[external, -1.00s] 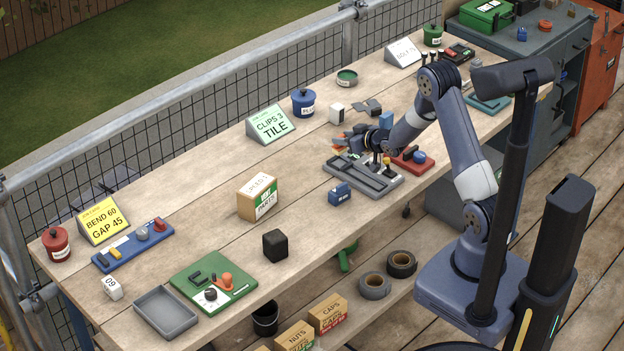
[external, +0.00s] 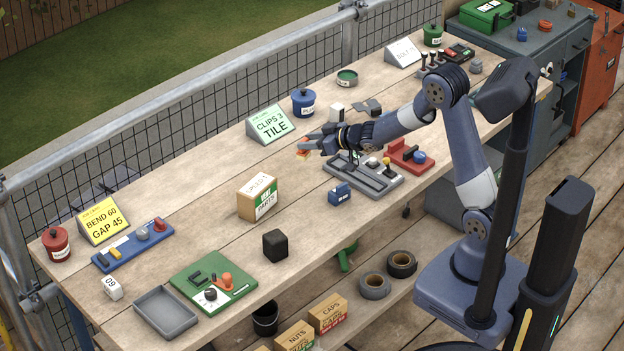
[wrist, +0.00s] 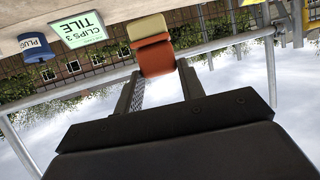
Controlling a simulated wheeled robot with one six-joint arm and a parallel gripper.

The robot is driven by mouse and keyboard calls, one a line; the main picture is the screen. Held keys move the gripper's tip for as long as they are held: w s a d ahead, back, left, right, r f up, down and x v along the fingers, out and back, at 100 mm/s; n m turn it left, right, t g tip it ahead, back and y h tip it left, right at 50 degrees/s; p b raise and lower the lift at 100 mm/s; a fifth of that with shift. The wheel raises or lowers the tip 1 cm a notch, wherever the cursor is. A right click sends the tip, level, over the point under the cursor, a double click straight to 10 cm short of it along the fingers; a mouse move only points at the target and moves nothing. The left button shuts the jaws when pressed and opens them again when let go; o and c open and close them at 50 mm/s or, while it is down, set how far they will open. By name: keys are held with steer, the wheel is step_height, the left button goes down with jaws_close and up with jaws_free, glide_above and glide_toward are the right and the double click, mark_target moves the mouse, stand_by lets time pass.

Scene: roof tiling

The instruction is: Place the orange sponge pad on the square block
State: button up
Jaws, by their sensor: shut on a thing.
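The orange sponge pad (external: 303,154) is held at the tip of my gripper (external: 306,147), above the bench in front of the green CLIPS 3 TILE sign. In the wrist view the pad (wrist: 153,58) shows orange with a cream part, between the two fingers of my gripper (wrist: 158,70). My gripper is shut on it and lies nearly level, pointing left. A black cube-like block (external: 275,245) stands on the bench nearer the front edge, apart from the gripper; it looks like the square block, but I cannot be sure. Nothing lies on its top.
A PARTS box (external: 257,197) stands between the gripper and the black block. The green sign (external: 270,124) and blue pot (external: 303,102) are close behind. Bench around the black block is clear.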

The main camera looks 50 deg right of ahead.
steer(key=s+a+r+n+g+y, duration=0.1)
steer(key=s+a+n+y, duration=0.15)
steer(key=a, duration=0.45)
steer(key=s+a+r+n+g+y, duration=0.1)
steer(key=s+a, duration=0.2)
steer(key=a, duration=0.4)
steer(key=n+g+y+b, duration=0.2)
steer(key=b, duration=0.1)
glide_above(283, 236)
step_height(283, 236, down, 5)
steer(key=shift+f+t+b, duration=0.3)
steer(key=shift+f+b, duration=0.05)
steer(key=shift+f, duration=1.5)
steer(key=shift+f, duration=0.2)
steer(key=o, duration=1)
steer(key=shift+r, duration=0.15)
